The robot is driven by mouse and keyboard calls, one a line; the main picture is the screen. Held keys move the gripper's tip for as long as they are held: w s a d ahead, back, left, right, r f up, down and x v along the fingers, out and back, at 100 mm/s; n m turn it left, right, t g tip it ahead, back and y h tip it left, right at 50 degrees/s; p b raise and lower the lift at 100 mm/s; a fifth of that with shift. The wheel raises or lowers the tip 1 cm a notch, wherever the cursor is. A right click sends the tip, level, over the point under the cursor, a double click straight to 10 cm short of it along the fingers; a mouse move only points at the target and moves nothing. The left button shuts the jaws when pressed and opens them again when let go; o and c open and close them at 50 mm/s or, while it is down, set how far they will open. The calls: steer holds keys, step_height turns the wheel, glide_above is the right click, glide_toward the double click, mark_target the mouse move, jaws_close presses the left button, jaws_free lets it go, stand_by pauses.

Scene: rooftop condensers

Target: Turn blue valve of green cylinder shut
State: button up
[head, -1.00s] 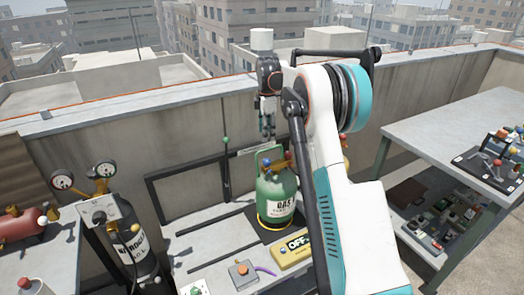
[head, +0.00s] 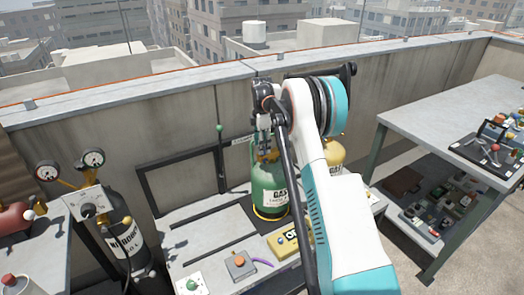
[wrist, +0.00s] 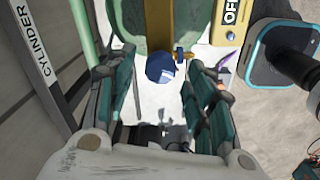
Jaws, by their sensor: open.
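The green cylinder (head: 268,190) stands upright on the grey bench, with pale lettering on its front. Its body also shows at the top of the wrist view (wrist: 128,18). The round blue valve (wrist: 160,69) sits at the end of a brass-coloured stem (wrist: 158,25). My gripper (head: 264,150) is at the cylinder's top and hides most of the valve in the head view. In the wrist view my gripper (wrist: 160,92) is open, with one finger on each side of the valve. The valve is near the fingertips; I see no clear contact.
A yellow block marked OFF (head: 283,242) and a grey box with an orange button (head: 240,265) lie in front of the cylinder. A yellow cylinder (head: 331,153) stands behind my arm. A black frame (head: 180,180) and the parapet wall stand behind the bench.

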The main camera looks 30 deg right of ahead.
steer(key=shift+f, duration=0.9)
steer(key=c, duration=1.1)
steer(key=shift+o, duration=0.2)
